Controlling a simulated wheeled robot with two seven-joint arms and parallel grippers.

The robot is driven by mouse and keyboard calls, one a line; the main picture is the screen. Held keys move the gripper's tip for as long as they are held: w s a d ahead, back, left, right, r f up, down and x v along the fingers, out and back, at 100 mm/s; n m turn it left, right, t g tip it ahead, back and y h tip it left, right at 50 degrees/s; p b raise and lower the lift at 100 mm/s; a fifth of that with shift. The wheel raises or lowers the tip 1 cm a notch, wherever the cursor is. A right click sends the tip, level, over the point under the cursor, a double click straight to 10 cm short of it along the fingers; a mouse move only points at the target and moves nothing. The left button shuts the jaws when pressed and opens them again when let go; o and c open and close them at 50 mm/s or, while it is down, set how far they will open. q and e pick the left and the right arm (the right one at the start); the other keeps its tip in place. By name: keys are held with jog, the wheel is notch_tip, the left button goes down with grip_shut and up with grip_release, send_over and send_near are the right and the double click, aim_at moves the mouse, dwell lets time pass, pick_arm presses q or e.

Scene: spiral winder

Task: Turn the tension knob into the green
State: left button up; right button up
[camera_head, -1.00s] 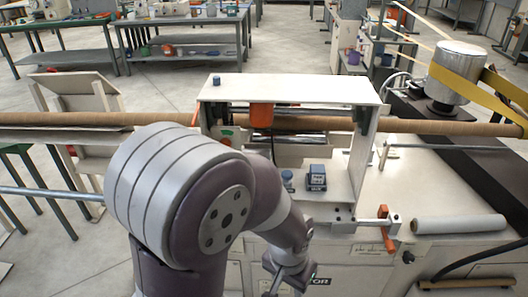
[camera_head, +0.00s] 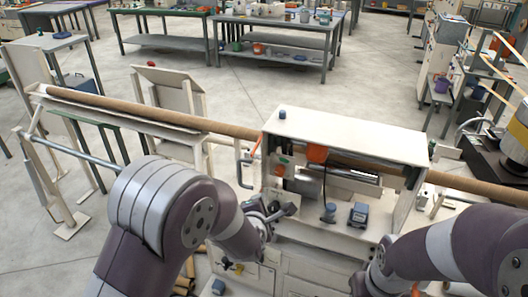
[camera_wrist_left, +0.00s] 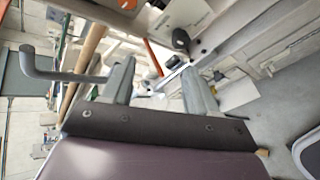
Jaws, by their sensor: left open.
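The winder's white cabinet (camera_head: 345,135) stands in the middle of the head view, with a cardboard tube (camera_head: 225,128) running through it. I cannot tell for sure which part is the tension knob. A small dark knob (camera_head: 238,267) shows on the front panel below my left arm, and a dark round knob (camera_wrist_left: 181,38) shows beyond the fingers in the left wrist view. My left gripper (camera_head: 280,212) is at the cabinet's lower left front; its two fingers (camera_wrist_left: 158,78) are apart and empty. My right arm enters from the right; its gripper's fingers cannot be made out.
A grey bent handle (camera_wrist_left: 60,72) is left of my fingers in the wrist view. Blue blocks (camera_head: 358,214) and an orange part (camera_head: 317,153) sit within the cabinet. Tubes on a rack extend left. Worktables (camera_head: 275,40) stand behind, with open floor between.

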aim_at(279, 173)
pick_arm(q)
jog(key=w+d+r+n+t+p, duration=0.2)
jog(key=d+r+n+t, duration=0.15)
jog(key=n, duration=0.25)
jog(key=shift+g, duration=0.45)
jog(key=p+x, duration=0.1)
jog(key=x, duration=0.2)
jog(key=p+x, duration=0.1)
jog(key=x, duration=0.3)
jog(key=p+x, duration=0.2)
jog(key=x, duration=0.2)
jog(key=shift+w+a+r, duration=0.2)
jog(key=shift+w+a, duration=0.05)
jog(key=shift+w, duration=0.1)
jog(key=shift+w+f, duration=0.25)
jog(key=shift+w, duration=0.15)
pick_arm(e)
notch_tip(279, 173, up, 8)
jog(key=shift+s+d, duration=0.15)
pick_arm(q)
jog(key=c, duration=1)
pick_arm(e)
jog(key=shift+f, duration=0.15)
